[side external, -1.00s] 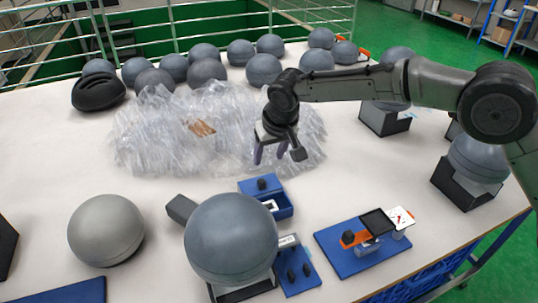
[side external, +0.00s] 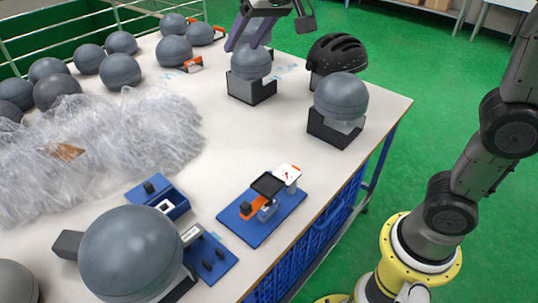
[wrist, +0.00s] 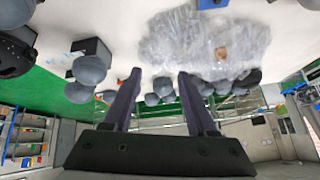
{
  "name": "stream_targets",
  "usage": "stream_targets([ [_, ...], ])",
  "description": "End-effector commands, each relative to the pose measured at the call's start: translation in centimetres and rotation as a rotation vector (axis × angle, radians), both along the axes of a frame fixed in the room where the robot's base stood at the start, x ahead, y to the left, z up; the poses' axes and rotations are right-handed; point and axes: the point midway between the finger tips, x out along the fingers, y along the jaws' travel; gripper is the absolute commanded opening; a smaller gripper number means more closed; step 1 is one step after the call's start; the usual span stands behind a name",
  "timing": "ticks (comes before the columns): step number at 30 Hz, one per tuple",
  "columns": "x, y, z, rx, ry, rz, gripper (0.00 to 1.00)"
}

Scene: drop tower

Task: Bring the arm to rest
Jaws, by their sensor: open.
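My gripper (side external: 246,42) is at the top of the side view, raised above the far part of the white table (side external: 215,160). Its two purple-grey fingers are spread and nothing is between them. In the picture they overlap a grey ball (side external: 250,64) on a black stand; I cannot tell the gap in depth. In the wrist view the open fingers (wrist: 160,76) point towards the table, with a heap of clear plastic film (wrist: 190,45) beyond them. My arm's middle links lie outside the side view.
A black helmet (side external: 337,52) and another grey ball (side external: 341,96) on a stand are near the table's right edge. A large grey ball (side external: 135,250) and a blue fixture board (side external: 262,215) are in front. Several grey balls stand at the far left.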

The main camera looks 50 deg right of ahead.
Motion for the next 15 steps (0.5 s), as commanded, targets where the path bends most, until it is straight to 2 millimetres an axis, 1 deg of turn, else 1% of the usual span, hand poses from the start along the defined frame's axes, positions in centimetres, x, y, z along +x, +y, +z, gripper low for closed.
stream_targets([
  [1, -2.4, -1.5, 0.6, 0.001, -0.011, -0.010, 0.57],
  [2, -3.7, -2.2, 0.7, 0.000, -0.014, -0.013, 0.57],
  [3, -5.5, -3.1, 0.8, -0.005, -0.017, -0.016, 0.57],
  [5, -8.2, -4.2, 0.6, -0.009, -0.019, -0.017, 0.57],
  [6, -10.0, -4.9, 0.3, -0.014, -0.022, -0.016, 0.57],
  [8, -12.7, -5.8, -0.4, -0.022, -0.020, -0.012, 0.57],
  [9, -14.6, -6.3, -1.1, -0.027, -0.019, -0.008, 0.57],
  [11, -17.3, -6.8, -2.4, -0.038, -0.012, 0.001, 0.57],
  [12, -19.0, -7.1, -3.5, -0.045, -0.005, 0.012, 0.57],
  [14, -21.5, -7.3, -5.4, -0.058, 0.011, 0.033, 0.57],
  [15, -23.0, -7.3, -6.7, -0.065, 0.025, 0.051, 0.57],
])
